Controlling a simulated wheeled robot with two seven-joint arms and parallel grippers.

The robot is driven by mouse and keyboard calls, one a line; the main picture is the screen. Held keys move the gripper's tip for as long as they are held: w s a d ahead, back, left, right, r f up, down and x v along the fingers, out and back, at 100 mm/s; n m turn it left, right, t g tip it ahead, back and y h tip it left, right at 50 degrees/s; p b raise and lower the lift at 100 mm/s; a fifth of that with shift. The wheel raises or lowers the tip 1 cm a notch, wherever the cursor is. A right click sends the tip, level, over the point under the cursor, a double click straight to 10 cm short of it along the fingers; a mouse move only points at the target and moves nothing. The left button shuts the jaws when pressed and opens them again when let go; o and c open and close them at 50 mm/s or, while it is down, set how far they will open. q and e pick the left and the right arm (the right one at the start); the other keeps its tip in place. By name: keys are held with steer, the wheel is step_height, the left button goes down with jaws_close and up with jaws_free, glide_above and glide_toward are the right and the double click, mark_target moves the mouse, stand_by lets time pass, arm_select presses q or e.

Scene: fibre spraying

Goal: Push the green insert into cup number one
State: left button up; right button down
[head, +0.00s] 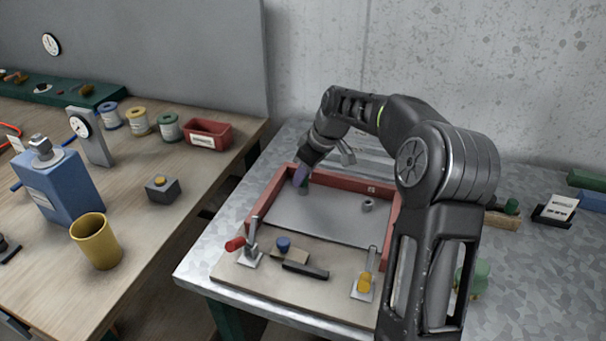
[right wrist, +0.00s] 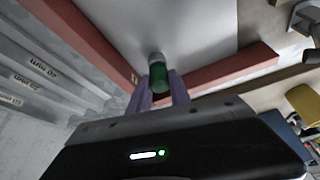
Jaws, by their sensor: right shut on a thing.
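My right gripper (head: 299,177) reaches down inside the back left corner of the red-walled frame. In the right wrist view its purple fingers (right wrist: 160,92) are shut on the green insert (right wrist: 158,77). A pale grey, round end shows just beyond the green part; I cannot tell whether this is a cup or how far the insert is in it. My left gripper is not in view.
The plate's middle is clear.

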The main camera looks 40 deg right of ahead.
steer(key=shift+f, duration=0.3)
steer(key=c, duration=1.1)
jaws_free()
steer(key=shift+r, duration=0.1)
steer(key=shift+b+v, duration=0.5)
steer(key=shift+v, duration=3.4)
